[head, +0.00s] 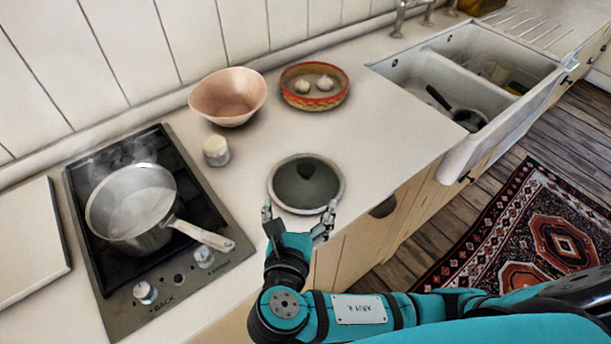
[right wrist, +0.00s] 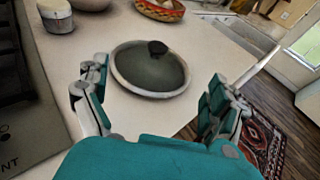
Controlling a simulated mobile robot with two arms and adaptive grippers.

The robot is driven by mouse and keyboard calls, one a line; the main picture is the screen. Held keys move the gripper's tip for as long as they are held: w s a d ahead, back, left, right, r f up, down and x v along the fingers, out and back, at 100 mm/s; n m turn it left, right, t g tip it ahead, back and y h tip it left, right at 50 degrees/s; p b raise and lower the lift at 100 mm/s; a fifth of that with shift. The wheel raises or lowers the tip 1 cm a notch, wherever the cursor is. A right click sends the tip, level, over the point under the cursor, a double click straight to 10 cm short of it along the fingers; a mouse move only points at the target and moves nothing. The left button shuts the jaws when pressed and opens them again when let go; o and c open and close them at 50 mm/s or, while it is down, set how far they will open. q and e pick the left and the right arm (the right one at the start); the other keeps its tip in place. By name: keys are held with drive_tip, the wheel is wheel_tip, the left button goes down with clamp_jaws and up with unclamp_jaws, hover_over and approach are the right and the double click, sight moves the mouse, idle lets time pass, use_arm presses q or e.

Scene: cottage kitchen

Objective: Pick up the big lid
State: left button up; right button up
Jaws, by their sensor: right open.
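The big lid (head: 292,189) is round and dark green-grey with a pale rim and a dark knob. It lies on the white counter near its front edge. In the right wrist view the lid (right wrist: 135,72) shows ahead, between the fingers, with its knob on top. My right gripper (head: 298,222) is open and empty at the near side of the lid. Its two fingers (right wrist: 155,95) stand wide apart in the right wrist view, and the lid is beyond them. My left gripper is in neither view.
A hob (head: 205,275) with a steaming saucepan (head: 130,205) stands on the left; its handle points toward the lid. A small white-topped jar (head: 216,151), a pink bowl (head: 212,100) and a patterned bowl with garlic (head: 332,100) are behind. A sink (head: 415,68) holds a pan at right.

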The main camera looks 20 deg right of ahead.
sight(305, 175)
drive_tip(key=x, duration=0.4)
drive_tip(key=shift+w+d, duration=0.15)
drive_tip(key=shift+d, duration=0.15)
drive_tip(key=shift+x, duration=1.95)
drive_tip(key=shift+w+f+p, duration=0.15)
drive_tip(key=shift+w+p, duration=0.25)
drive_tip(key=x, duration=0.3)
drive_tip(key=shift+w+f+p, duration=0.2)
drive_tip(key=shift+w+p, duration=0.1)
drive_tip(key=shift+w, duration=0.05)
drive_tip(key=shift+w+d+f, duration=0.1)
drive_tip(key=shift+w+f, duration=0.05)
drive_tip(key=shift+w, duration=0.1)
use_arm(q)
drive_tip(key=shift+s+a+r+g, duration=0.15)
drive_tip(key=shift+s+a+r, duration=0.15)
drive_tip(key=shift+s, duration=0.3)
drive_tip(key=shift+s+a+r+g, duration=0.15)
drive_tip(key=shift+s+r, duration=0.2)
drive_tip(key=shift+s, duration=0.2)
